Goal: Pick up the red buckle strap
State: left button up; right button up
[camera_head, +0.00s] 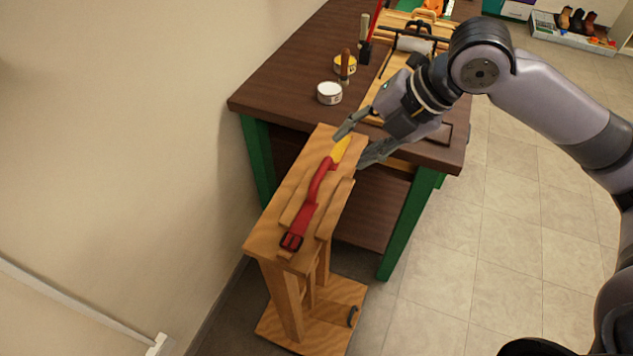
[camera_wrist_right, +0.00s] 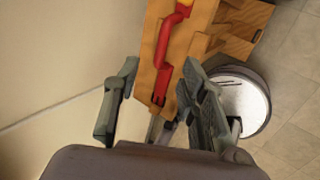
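The red buckle strap (camera_head: 315,190) lies lengthwise on top of a narrow wooden stand (camera_head: 270,236). Its dark buckle is at the near end, and a yellow piece (camera_head: 341,149) shows at its far end. My right gripper (camera_head: 357,143) is open and empty by the far end of the stand, its fingers spread near the yellow piece. In the right wrist view the strap (camera_wrist_right: 165,50) runs from the top down toward the space between the open fingers (camera_wrist_right: 162,98), buckle nearest. I cannot tell the exact height of the fingers above it. My left gripper is not in view.
A dark brown workbench (camera_head: 290,85) with green legs stands behind the wooden stand. A wall (camera_head: 120,120) is close on the left. Tiled floor (camera_head: 480,270) is open on the right.

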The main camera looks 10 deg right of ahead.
aim_at(324, 170)
jog(key=x, duration=0.7)
jog(key=shift+r, duration=0.1)
jog(key=shift+s+p+x, duration=0.2)
jog(key=shift+p+x, duration=0.3)
jog(key=shift+x, duration=2.15)
jog(key=shift+d, duration=0.2)
jog(key=shift+c, duration=0.4)
grip_shut()
